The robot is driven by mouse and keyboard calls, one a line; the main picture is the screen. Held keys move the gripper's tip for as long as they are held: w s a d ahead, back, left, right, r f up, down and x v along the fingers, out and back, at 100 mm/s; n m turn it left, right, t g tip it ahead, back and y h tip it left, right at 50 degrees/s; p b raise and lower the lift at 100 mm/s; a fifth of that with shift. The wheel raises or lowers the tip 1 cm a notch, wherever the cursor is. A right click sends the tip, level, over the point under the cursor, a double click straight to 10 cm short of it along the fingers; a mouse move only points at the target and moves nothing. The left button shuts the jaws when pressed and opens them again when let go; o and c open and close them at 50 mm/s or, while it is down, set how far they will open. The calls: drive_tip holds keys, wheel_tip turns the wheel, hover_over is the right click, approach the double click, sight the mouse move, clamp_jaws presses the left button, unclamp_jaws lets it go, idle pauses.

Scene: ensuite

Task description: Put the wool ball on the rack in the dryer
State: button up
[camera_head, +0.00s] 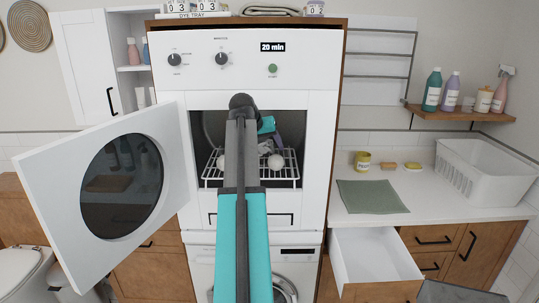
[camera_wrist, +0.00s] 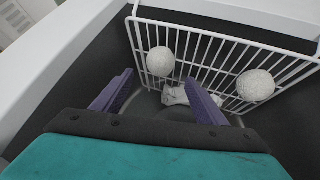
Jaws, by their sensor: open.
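The dryer (camera_head: 310,110) stands in the middle with its round-windowed door (camera_head: 70,165) swung open to the left. Inside, a white wire rack (camera_head: 250,183) carries two pale wool balls. One ball (camera_head: 276,161) is at the right, and the other (camera_head: 221,163) is at the left, partly behind my arm. In the wrist view the balls are at the left (camera_wrist: 161,61) and right (camera_wrist: 255,85) of the rack (camera_wrist: 205,45). My gripper (camera_wrist: 160,80) is inside the dryer, its purple fingers apart. A greyish-white item (camera_wrist: 177,95) shows between the fingers, partly hidden; I cannot tell what it is.
The open door stands close to my arm's left. An open drawer (camera_head: 375,255) juts out below the counter on the right. The counter holds a green cloth (camera_head: 371,196), small items and a white basket (camera_head: 485,170). Dark drum wall (camera_wrist: 85,75) surrounds my gripper.

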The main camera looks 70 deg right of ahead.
drive_tip(key=shift+v, duration=1.15)
